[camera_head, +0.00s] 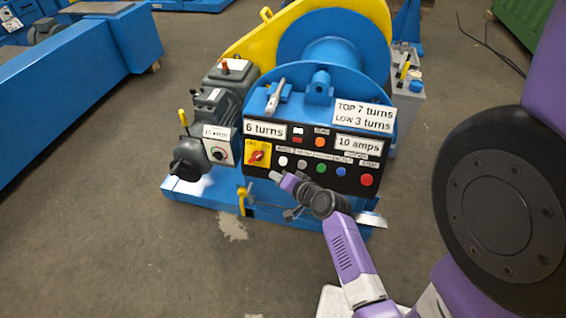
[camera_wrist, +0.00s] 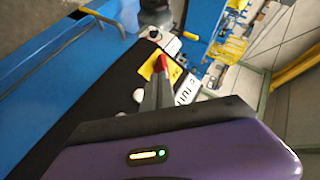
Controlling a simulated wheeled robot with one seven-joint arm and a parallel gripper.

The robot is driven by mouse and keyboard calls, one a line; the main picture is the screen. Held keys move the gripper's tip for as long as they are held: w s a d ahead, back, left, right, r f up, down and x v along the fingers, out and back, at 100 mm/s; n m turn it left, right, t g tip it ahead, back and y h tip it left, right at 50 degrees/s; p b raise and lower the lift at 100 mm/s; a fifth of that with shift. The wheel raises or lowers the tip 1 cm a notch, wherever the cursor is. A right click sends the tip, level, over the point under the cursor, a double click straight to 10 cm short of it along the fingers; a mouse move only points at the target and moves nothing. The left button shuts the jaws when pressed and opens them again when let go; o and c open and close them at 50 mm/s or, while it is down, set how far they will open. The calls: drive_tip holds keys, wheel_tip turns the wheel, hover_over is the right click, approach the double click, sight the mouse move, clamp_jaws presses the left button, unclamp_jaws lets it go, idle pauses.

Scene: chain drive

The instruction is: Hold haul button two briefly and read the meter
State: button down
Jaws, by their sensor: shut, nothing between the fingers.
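The black control panel (camera_head: 312,178) is on the front of a blue winch. Its row has a white button (camera_head: 283,160), a pale button (camera_head: 301,164), a green button (camera_head: 320,168), a blue button (camera_head: 341,172) and a red button (camera_head: 366,180). The small labels are too blurred to tell which is haul button two. Displays read "6 turns" (camera_head: 264,129) and "10 amps" (camera_head: 358,146). My gripper (camera_head: 276,177) is shut and empty at the panel's lower left; I cannot tell whether it touches. In the wrist view its fingers (camera_wrist: 156,92) partly hide the panel near pale buttons (camera_wrist: 138,95).
A red-and-yellow rotary switch (camera_head: 257,155) is left of the buttons. A grey motor (camera_head: 225,95) with a dial box (camera_head: 219,150) stands further left. A sign (camera_head: 364,114) reads "TOP 7 turns, LOW 3 turns".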

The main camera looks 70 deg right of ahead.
sight(283, 161)
drive_tip(key=shift+w+d+f+b, duration=0.1)
drive_tip(key=shift+d+f+b, duration=0.55)
drive_tip(key=shift+d+b, duration=0.5)
drive_tip(key=shift+w+d+f+b, duration=0.15)
drive_tip(key=shift+d+f+b, duration=0.55)
drive_tip(key=shift+d, duration=0.75)
drive_tip(key=shift+w+d+f+b, duration=0.1)
drive_tip(key=shift+d+f+b, duration=0.5)
drive_tip(key=shift+d+b, duration=0.55)
drive_tip(key=shift+d, duration=0.3)
drive_tip(key=shift+d+f, duration=0.2)
drive_tip(key=shift+d, duration=0.05)
